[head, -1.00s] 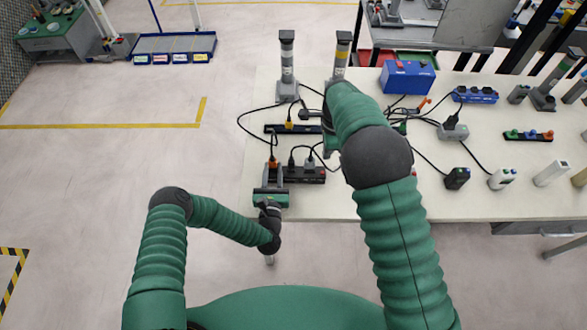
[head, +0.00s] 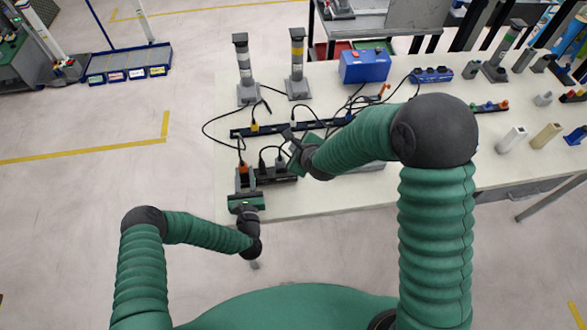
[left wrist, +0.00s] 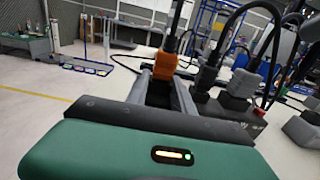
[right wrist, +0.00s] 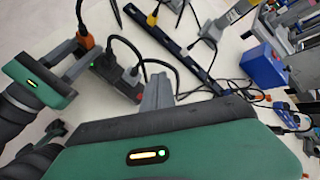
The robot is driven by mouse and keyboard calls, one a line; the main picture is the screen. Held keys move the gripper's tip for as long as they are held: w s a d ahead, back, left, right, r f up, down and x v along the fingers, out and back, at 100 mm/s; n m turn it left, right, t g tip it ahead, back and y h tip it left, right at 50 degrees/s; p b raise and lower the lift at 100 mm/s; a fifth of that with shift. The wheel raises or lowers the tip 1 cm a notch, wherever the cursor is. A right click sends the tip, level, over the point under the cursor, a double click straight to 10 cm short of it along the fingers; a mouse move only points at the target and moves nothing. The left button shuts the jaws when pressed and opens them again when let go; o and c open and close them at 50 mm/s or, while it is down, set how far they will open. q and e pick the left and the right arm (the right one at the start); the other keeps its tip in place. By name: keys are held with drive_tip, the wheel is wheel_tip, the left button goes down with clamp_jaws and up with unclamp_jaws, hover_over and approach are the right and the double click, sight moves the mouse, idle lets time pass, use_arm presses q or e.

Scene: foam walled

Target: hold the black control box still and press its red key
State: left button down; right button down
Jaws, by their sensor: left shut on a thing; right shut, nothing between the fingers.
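The black control box (head: 275,176) lies near the table's front left edge with plugs standing in its top. It also shows in the left wrist view (left wrist: 215,108) and the right wrist view (right wrist: 104,68). Its red key (left wrist: 260,112) is at the end away from my left gripper, a small red spot in the right wrist view (right wrist: 138,96). My left gripper (head: 244,182) is shut on the box's left end, around the orange plug (left wrist: 166,66). My right gripper (head: 291,150) is shut and empty, beside the box's right end; its closed fingers (right wrist: 156,95) show apart from the key.
A long black strip (head: 275,128) with cables lies behind the box. Two grey posts (head: 243,70) (head: 297,65) and a blue case (head: 364,66) stand farther back. Loose cables run around the box. Small blocks (head: 512,139) stand at the right.

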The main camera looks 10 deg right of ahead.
wheel_tip(320, 180, down, 9)
drive_tip(key=shift+r, duration=0.1)
idle(0.4)
idle(1.9)
drive_tip(key=shift+f, duration=0.35)
drive_tip(key=shift+f, duration=0.5)
idle(0.7)
drive_tip(key=shift+r, duration=0.9)
wheel_tip(320, 180, up, 5)
idle(0.3)
